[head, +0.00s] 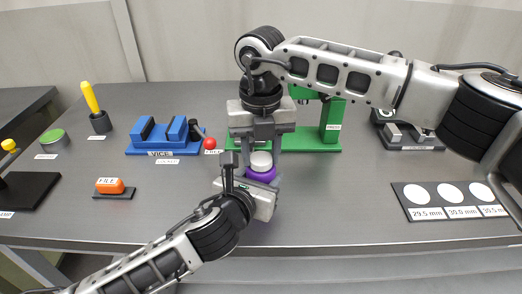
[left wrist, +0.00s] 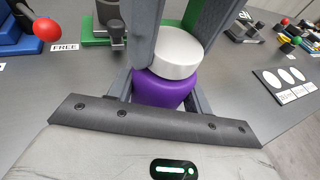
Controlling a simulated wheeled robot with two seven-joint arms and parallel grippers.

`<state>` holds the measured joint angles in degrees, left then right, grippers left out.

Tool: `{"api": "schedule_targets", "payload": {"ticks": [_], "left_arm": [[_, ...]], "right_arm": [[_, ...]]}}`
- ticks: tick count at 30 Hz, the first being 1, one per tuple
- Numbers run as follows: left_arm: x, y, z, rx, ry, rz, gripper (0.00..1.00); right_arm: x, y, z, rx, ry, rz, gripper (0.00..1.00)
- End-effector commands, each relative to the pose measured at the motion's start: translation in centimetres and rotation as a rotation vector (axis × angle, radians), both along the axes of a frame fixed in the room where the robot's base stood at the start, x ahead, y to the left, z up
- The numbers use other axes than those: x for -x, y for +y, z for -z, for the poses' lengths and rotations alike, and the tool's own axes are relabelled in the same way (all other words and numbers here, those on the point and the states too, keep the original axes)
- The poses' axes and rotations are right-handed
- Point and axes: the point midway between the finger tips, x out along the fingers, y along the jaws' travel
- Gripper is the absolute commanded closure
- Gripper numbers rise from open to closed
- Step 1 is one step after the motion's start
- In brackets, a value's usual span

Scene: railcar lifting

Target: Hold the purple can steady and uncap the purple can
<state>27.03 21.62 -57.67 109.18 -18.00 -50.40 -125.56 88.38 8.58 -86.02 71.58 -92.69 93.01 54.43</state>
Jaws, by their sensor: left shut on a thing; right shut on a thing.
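The purple can (head: 260,176) stands upright near the middle of the table, with a white cap (head: 261,159) on top. My left gripper (head: 252,178) comes in from the front left and is shut on the purple body, low on the can. My right gripper (head: 257,148) points down from above, shut on the white cap with a finger on each side. In the left wrist view the purple can (left wrist: 162,88) and the white cap (left wrist: 177,52) sit together between grey fingers. I see no clear gap between cap and can. The can's base is hidden by my left gripper.
A blue vice (head: 165,137) with a red-knobbed handle (head: 210,143) stands left behind the can. A green stand (head: 331,122) is behind my right gripper. An orange file block (head: 110,186) lies left. A dark board with white discs (head: 450,200) lies right. The front right table is clear.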

Motion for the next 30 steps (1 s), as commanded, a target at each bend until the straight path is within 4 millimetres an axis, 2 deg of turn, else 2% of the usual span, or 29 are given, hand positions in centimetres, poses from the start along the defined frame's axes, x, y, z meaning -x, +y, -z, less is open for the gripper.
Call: {"api": "schedule_targets", "payload": {"ticks": [3,21,27,30], "left_arm": [[0.04,-0.01,0.11,-0.001,0.002,0.001,1.0],[0.04,-0.02,0.12,-0.001,0.003,0.001,1.0],[0.04,-0.02,0.13,-0.001,0.003,0.0,1.0],[0.03,-0.01,0.13,-0.001,0.003,0.0,1.0]], "right_arm": [[0.01,0.06,-0.07,-0.001,-0.001,-0.301,0.88],[0.12,0.05,-0.14,-0.002,-0.001,-1.849,0.88],[0.15,0.05,-0.16,-0.002,0.0,-2.182,0.88],[0.15,0.05,-0.16,-0.002,0.0,-2.213,0.88]]}}
